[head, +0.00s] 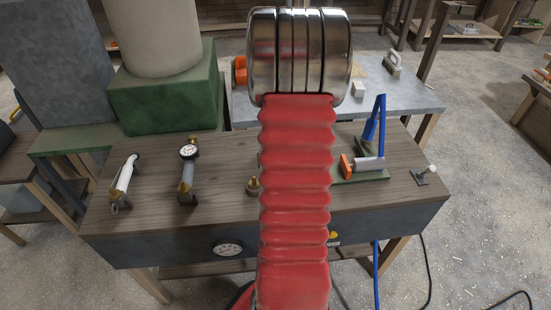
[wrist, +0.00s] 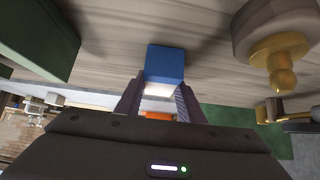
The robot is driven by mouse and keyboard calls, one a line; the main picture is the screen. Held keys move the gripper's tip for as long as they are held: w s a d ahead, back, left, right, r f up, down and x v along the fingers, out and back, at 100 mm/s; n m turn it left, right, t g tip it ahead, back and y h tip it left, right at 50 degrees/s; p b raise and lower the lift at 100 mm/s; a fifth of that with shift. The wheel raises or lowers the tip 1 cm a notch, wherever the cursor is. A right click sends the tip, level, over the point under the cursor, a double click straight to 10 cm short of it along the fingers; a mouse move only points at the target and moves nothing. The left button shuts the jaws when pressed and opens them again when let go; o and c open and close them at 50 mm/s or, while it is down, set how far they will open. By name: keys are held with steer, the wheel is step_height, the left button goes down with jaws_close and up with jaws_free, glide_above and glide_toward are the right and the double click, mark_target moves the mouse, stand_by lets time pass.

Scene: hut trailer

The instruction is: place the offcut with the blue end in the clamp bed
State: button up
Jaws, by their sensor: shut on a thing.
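In the wrist view my gripper (wrist: 161,88) is shut on the offcut (wrist: 166,62). Its blue end sticks out beyond the fingers, with a pale part between them. It appears above the wooden bench top; I cannot tell the gap below it. In the head view my red arm hides the gripper and offcut. The clamp (head: 369,163), with a raised blue handle and an orange part, stands on a green base (head: 360,178) right of my arm. My arm hides part of this area, and I cannot make out the bed clearly.
The wooden bench (head: 150,205) also carries a white-bodied tool (head: 125,178), a gauge fitting (head: 188,165) and a brass fitting (head: 253,187). A green block (head: 165,100) with a column stands behind.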

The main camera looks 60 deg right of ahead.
steer(key=o, duration=1.1)
steer(key=shift+f, duration=0.1)
steer(key=shift+c, duration=0.2)
